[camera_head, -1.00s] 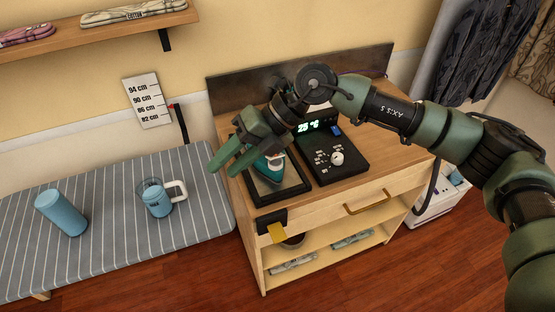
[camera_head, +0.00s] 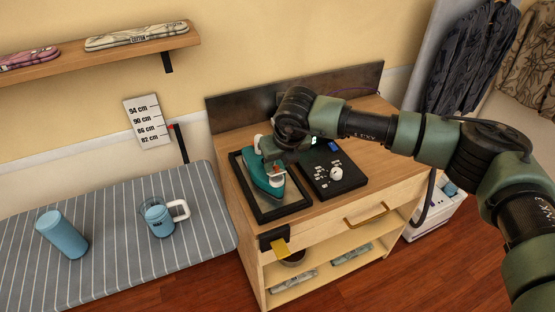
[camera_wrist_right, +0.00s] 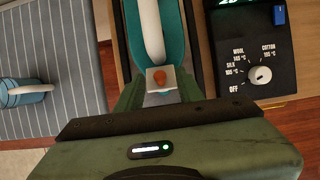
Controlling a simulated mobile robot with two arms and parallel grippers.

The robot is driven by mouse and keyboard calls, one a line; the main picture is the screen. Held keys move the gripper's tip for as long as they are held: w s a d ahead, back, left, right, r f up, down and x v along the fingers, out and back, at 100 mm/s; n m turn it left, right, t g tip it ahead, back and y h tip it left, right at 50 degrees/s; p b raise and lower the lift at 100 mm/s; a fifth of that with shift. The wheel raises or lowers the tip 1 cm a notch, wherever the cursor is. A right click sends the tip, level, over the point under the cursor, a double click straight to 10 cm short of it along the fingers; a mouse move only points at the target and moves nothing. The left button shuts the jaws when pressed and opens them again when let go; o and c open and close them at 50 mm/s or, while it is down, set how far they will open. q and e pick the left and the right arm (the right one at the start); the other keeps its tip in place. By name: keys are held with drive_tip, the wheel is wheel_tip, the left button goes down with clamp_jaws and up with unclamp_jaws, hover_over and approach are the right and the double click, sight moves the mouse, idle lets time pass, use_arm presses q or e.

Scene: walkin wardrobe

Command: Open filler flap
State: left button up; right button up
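The teal iron (camera_head: 262,184) with a white handle lies in a black-framed rest on the cabinet top. My right gripper (camera_head: 271,160) is over the iron. In the wrist view its green fingers (camera_wrist_right: 160,88) stand apart, one on each side of the flap; contact cannot be told. My left gripper is not in view.
A black control box (camera_head: 332,172) with a white dial stands right of the iron. A drawer with a brass handle (camera_head: 367,214) is below.

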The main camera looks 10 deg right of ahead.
drive_tip(key=shift+f, duration=0.25)
clamp_jaws()
drive_tip(key=shift+w+a+r+g+b, duration=0.1)
drive_tip(key=shift+w+g+b, duration=0.2)
drive_tip(key=shift+w+g, duration=0.15)
drive_tip(key=shift+w+a+r+g+h+b, duration=0.15)
drive_tip(key=shift+w+g+h+b, duration=0.25)
drive_tip(key=shift+g, duration=0.35)
drive_tip(key=shift+w+a+r+g+h+b, duration=0.15)
drive_tip(key=shift+w+g+h+b, duration=0.2)
drive_tip(key=shift+g, duration=0.35)
unclamp_jaws()
drive_tip(key=shift+s, duration=0.1)
